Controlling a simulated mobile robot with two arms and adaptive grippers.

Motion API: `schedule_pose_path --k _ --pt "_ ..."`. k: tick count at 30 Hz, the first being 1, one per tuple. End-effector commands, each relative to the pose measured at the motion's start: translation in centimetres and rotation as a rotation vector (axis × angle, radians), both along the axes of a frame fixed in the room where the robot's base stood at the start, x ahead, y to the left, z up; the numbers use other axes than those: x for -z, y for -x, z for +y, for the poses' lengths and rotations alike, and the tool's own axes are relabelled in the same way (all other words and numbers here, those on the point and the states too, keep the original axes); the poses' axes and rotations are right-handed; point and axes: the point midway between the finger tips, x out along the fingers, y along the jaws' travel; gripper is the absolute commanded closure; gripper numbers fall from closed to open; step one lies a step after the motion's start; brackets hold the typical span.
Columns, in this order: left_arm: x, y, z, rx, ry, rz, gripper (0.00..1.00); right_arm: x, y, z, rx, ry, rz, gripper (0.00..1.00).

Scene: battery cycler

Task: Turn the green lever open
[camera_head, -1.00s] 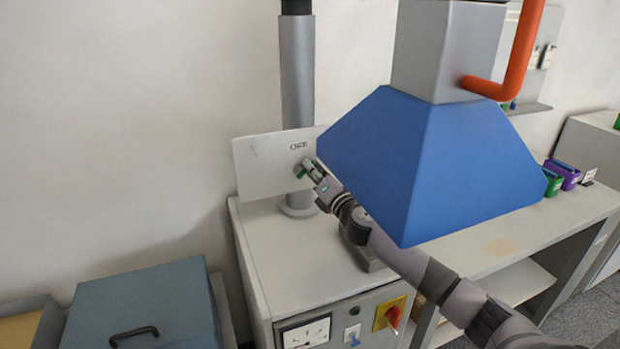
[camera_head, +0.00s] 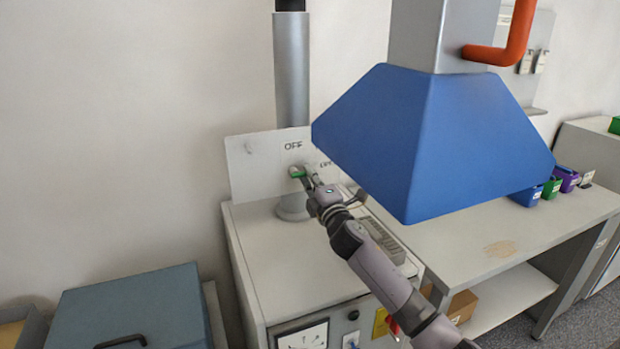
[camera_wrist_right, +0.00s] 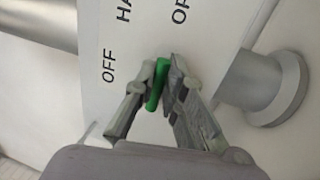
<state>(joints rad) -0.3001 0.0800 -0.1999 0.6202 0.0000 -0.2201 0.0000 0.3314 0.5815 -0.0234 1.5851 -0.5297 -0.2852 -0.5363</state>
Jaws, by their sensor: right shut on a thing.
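The green lever (camera_head: 297,175) is on a white panel (camera_head: 250,180) marked OFF, above the grey cabinet. In the right wrist view the green lever (camera_wrist_right: 156,85) sits between the fingertips of my right gripper (camera_wrist_right: 160,80), which is shut on it. The words OFF, HA... and OP... are on the panel around it, partly cut off or hidden. In the head view my right gripper (camera_head: 306,177) reaches the lever from the lower right and covers part of it. The lever's exact angle is hard to tell. My left gripper is not in view.
A blue hood (camera_head: 430,150) hangs over the bench close to my right arm and hides the panel's right end. A vertical grey pipe (camera_head: 291,75) stands behind the panel. The cabinet top (camera_head: 285,265) is mostly clear. A blue-grey box (camera_head: 135,305) stands lower left.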

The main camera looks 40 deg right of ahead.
Motion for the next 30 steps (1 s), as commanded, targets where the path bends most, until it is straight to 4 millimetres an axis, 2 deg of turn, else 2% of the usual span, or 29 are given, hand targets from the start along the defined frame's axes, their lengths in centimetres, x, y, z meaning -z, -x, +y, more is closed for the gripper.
schedule_pose_path --k 17,18,26,30 --pt "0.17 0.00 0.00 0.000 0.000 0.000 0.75 0.35 -0.02 0.11 -0.002 -0.037 -0.005 1.00" --pt "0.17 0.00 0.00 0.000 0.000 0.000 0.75 0.35 -0.02 0.11 -0.002 -0.037 -0.005 0.87" --pt "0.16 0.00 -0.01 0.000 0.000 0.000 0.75 0.24 -0.02 0.05 -0.001 -0.034 -0.006 0.70" --pt "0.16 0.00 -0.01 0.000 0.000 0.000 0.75 0.17 -0.01 0.03 -0.001 -0.033 -0.007 0.69"
